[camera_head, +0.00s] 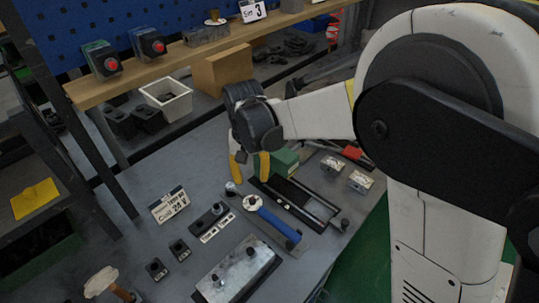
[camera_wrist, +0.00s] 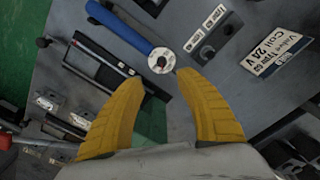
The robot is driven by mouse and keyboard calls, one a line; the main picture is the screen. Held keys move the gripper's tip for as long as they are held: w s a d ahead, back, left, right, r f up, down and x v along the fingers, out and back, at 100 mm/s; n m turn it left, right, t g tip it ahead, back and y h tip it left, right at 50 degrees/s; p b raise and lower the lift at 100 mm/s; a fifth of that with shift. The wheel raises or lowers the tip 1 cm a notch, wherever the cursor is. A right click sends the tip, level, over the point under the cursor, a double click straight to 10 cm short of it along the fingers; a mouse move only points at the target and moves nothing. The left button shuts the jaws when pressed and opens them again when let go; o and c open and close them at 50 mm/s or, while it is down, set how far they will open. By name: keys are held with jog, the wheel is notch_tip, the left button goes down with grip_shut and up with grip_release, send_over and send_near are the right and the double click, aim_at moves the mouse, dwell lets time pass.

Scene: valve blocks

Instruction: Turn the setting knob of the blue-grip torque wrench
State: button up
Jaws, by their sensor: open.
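The blue-grip torque wrench (camera_head: 275,224) lies slantwise on the grey bench in the camera_head view, with a round pale head at its upper-left end and a dark piece at its lower-right end. I cannot tell for sure which part is the setting knob. My gripper (camera_head: 249,172) is open and empty above the bench, beyond the round head. In the wrist view my gripper (camera_wrist: 158,82) has its yellow fingers apart just below that head.
A black rail frame (camera_head: 296,199) lies right of the wrench, with a green box (camera_head: 285,161) behind it. A metal valve block (camera_head: 238,271) stands in front. A "Coil 24 V" sign (camera_head: 169,206) stands left. A wooden shelf (camera_head: 165,69) runs behind.

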aim_at(252, 200)
notch_tip(252, 200, down, 12)
jog(key=b, duration=0.3)
jog(key=shift+w+a+r+b, duration=0.15)
jog(key=shift+r+b, duration=0.1)
jog(key=shift+b, duration=0.15)
grip_shut()
